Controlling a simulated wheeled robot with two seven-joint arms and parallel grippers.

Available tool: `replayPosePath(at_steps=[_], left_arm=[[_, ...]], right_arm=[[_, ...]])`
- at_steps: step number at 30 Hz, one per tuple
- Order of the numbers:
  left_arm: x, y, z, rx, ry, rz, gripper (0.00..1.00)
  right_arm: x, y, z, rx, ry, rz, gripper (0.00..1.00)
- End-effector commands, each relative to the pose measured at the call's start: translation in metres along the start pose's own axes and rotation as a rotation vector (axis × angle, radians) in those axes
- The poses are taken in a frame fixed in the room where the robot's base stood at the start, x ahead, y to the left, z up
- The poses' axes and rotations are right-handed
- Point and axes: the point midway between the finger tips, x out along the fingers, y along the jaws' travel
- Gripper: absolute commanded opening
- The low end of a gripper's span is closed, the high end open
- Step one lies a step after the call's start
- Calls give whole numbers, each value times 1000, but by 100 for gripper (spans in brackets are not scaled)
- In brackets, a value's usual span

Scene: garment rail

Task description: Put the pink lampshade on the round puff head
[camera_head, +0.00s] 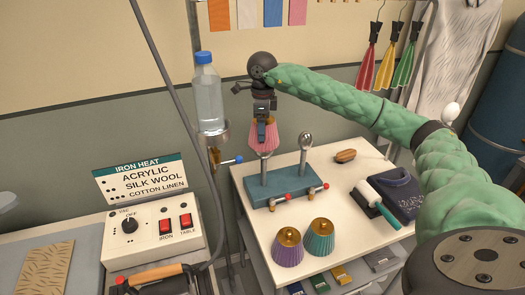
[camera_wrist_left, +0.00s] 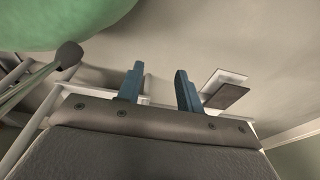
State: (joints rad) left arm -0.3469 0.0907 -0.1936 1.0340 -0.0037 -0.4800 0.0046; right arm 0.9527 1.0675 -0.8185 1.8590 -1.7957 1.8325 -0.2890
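The pink lampshade (camera_head: 272,137) is pleated and upright above the left post of the blue stand (camera_head: 258,193) in the head view. The silver puff head (camera_head: 265,155) on that post shows just under the shade's lower rim; its top is hidden. My right gripper (camera_head: 262,138) reaches down from above, with a blue finger against the shade, and appears shut on it. The stand's right post carries a bare silver head (camera_head: 305,141). My left gripper (camera_wrist_left: 158,92) shows only in the left wrist view, fingers apart and empty.
A purple lampshade (camera_head: 288,252) and a teal one (camera_head: 319,241) stand at the white table's front. A green-handled roller (camera_head: 374,201), dark folded cloth (camera_head: 402,193) and brown brush (camera_head: 345,156) lie to the right. A water bottle (camera_head: 208,98) stands left of my right gripper.

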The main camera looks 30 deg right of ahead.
Motion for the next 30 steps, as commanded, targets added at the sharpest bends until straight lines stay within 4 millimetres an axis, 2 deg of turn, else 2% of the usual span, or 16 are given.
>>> replayPosePath(at_steps=[6,14,21,25,30], left_arm=[[0,0,36,2,-24,0,36],[0,0,57,2,-38,1,36],[-3,0,92,2,-61,2,36],[-3,1,100,2,-67,2,36],[-2,1,102,2,-67,2,36]], right_arm=[[30,1,-1,-1,2,3,58],[46,0,0,0,1,2,58],[72,0,0,-1,1,3,58],[79,0,0,-2,-1,1,58],[81,0,0,-2,-1,1,58]])
